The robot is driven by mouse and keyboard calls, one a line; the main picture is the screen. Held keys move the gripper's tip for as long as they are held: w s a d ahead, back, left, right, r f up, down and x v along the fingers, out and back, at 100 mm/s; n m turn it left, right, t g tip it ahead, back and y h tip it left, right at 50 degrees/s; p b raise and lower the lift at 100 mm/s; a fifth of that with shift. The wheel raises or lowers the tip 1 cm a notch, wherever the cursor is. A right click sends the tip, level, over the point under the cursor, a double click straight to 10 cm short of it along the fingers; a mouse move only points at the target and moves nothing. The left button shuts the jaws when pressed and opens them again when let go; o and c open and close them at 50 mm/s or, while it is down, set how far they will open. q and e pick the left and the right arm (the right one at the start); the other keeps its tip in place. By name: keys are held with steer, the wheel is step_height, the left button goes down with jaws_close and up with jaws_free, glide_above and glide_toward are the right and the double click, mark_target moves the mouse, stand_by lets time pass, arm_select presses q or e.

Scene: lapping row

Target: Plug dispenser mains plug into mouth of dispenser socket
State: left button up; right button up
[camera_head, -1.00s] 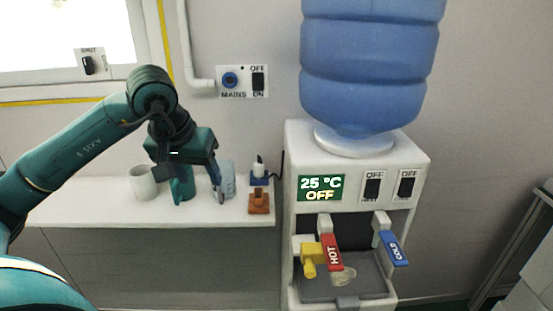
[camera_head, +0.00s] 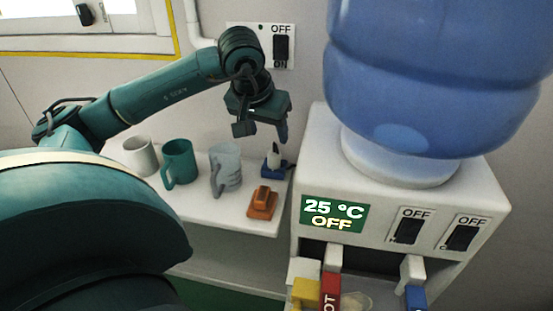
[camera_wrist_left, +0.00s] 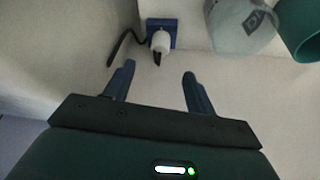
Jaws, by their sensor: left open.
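The white dispenser mains plug (camera_head: 274,153) stands in a small blue holder (camera_head: 270,169) at the right end of the white shelf. In the left wrist view the plug (camera_wrist_left: 161,42) lies ahead of the fingertips, with a black cord beside it. My left gripper (camera_head: 263,133) is open and empty, above and just beyond the plug in the head view; no contact shows. The wall panel (camera_head: 291,48) shows its OFF/ON switch; its blue socket is hidden behind my left arm. My right gripper is out of view.
A white mug (camera_head: 140,157), a teal mug (camera_head: 179,163) and a clear grey mug (camera_head: 226,168) stand left of the plug. An orange block (camera_head: 262,203) sits in front of it. The water dispenser (camera_head: 400,190) with its blue bottle (camera_head: 430,80) stands close on the right.

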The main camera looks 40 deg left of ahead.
mark_target(274, 153)
arm_select(q)
steer(key=x, duration=0.8)
steer(key=shift+f, duration=0.25)
steer(key=shift+c, duration=0.6)
steer(key=c, duration=1)
steer(key=shift+r, duration=0.1)
